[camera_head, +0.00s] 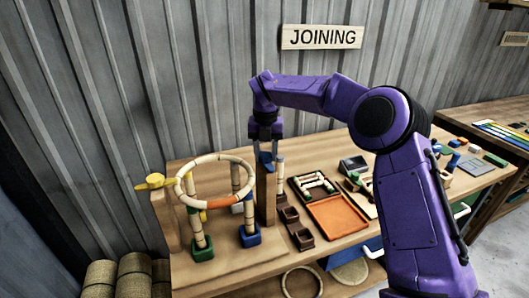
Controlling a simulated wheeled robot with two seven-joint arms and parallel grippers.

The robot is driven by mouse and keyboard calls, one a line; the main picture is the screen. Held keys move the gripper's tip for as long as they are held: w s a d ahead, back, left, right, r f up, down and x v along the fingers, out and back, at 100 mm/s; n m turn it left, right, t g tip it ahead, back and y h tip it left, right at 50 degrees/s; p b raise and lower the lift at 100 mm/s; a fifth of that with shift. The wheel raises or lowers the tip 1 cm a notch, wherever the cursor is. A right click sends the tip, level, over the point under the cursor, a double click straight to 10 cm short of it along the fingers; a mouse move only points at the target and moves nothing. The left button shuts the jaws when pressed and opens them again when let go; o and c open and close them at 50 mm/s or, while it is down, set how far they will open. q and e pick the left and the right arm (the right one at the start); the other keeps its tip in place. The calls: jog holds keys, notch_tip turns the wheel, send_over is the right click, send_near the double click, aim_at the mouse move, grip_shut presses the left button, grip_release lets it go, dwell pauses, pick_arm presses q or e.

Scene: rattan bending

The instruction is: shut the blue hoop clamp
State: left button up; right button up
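A blue clamp (266,158) sits at the top of an upright wooden post (266,198) on the bench. It is small here, and I cannot tell how far it is open. A pale segmented hoop (215,158) with an orange section is held level on uprights just left of the post. My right gripper (266,139) points down directly above the blue clamp, very near it. I cannot tell if they touch, or whether its fingers are apart. A yellow clamp-like piece (151,182) is at the hoop's left side. My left gripper is out of view.
Uprights stand in a green base (202,249) and a blue base (249,236). Right of the post are brown blocks (299,234), an orange tray (338,218) and several small parts. My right arm covers the bench's middle right. A corrugated wall rises behind.

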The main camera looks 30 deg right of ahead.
jog(key=shift+c, duration=1.2)
jog(key=shift+b, duration=0.35)
jog(key=m+b, duration=0.2)
jog(key=m, duration=0.1)
jog(key=shift+w+f+b, duration=0.1)
jog(key=shift+f+b, duration=0.05)
jog(key=shift+b, duration=0.2)
jog(key=m+b, duration=0.4)
jog(key=m, duration=0.1)
jog(key=shift+m, duration=0.3)
jog(key=m+b, duration=0.3)
jog(key=m, duration=0.2)
jog(key=shift+w, duration=0.15)
jog(key=shift+r+m+b, duration=0.15)
jog(key=shift+m+b, duration=0.45)
jog(key=shift+m, duration=0.5)
jog(key=shift+r+m+b, duration=0.15)
jog(key=shift+m+b, duration=0.45)
jog(key=shift+m, duration=0.5)
jog(key=shift+r, duration=0.1)
